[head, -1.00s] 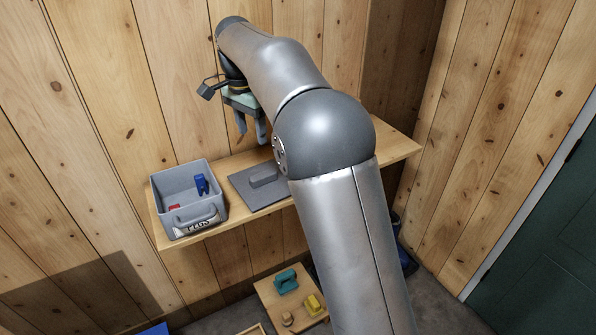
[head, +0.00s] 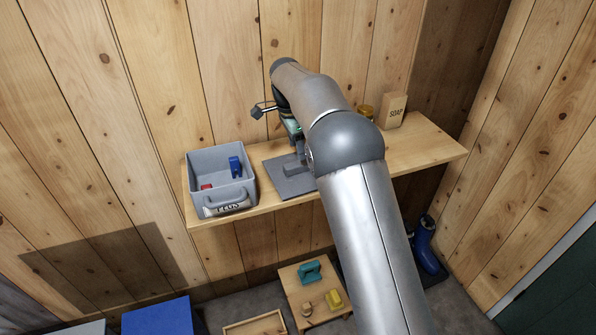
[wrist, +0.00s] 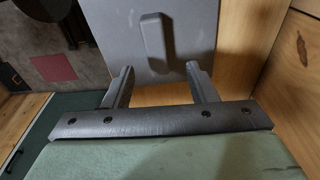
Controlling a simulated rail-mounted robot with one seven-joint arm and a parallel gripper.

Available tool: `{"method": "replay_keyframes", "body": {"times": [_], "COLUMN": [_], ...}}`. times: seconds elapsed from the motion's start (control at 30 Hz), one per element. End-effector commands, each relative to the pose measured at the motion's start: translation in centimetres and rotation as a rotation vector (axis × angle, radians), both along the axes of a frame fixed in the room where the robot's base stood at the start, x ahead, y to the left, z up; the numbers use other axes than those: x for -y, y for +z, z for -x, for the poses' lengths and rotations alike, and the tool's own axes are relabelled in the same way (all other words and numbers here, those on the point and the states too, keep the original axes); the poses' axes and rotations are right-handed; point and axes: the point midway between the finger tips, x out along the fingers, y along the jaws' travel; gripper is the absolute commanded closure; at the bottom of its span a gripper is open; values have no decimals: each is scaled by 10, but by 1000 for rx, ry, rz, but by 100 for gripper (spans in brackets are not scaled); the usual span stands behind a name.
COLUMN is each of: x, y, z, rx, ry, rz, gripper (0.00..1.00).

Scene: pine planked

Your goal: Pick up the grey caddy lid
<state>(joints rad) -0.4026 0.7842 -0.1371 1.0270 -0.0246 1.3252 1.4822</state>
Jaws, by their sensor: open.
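The grey caddy lid (head: 282,187) lies flat on the wooden shelf, right of the grey caddy, its bar handle (head: 294,170) on top. In the wrist view the lid (wrist: 190,55) fills the top middle, its handle (wrist: 153,38) upright in the picture. My gripper (head: 299,153) is above the lid, close to the handle; my arm hides part of the lid's right side. In the wrist view my gripper (wrist: 161,77) is open and empty, its fingertips apart on either side of the handle's line, with the handle beyond them.
The grey caddy (head: 229,209), labelled PEGS, holds a blue and a red item at the shelf's left. A soap box (head: 391,111) and a yellow jar (head: 365,111) stand at the right, behind my arm. A small low table (head: 294,290) stands below.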

Motion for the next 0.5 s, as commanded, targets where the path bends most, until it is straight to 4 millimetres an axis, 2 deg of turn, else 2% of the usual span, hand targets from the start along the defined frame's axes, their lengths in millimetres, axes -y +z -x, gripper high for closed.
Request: {"method": "replay_keyframes", "body": {"times": [0.23,0.5], "x": [0,1], "y": [-17,-54], "z": [2,5], "rx": [-1,0], "ry": [1,0], "rz": [0,0], "gripper": [48,48]}}
